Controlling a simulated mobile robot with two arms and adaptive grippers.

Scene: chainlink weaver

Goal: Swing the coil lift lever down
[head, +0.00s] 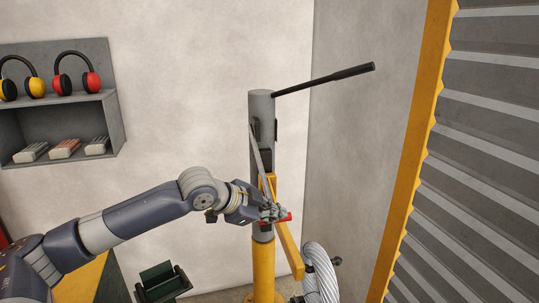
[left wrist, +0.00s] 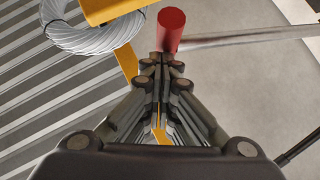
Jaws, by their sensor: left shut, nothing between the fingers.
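The lift lever is a thin grey bar (head: 259,152) on the side of a grey and yellow post (head: 262,108). In the head view it runs from high on the post down toward a red grip (head: 287,217). The red grip (left wrist: 171,29) and the grey bar (left wrist: 245,38) also show in the left wrist view. My left gripper (head: 272,213) is shut and empty. Its fingertips (left wrist: 163,60) are right by the red grip and partly cover it in the head view. I cannot tell whether they touch it. My right gripper is out of view.
A black-handled rod (head: 335,80) sticks out from the post's top. A yellow arm (head: 288,248) and a grey wire coil (head: 320,273) are below the gripper. A ribbed shutter (head: 485,150) stands at right. A shelf (head: 60,113) with ear defenders hangs at left.

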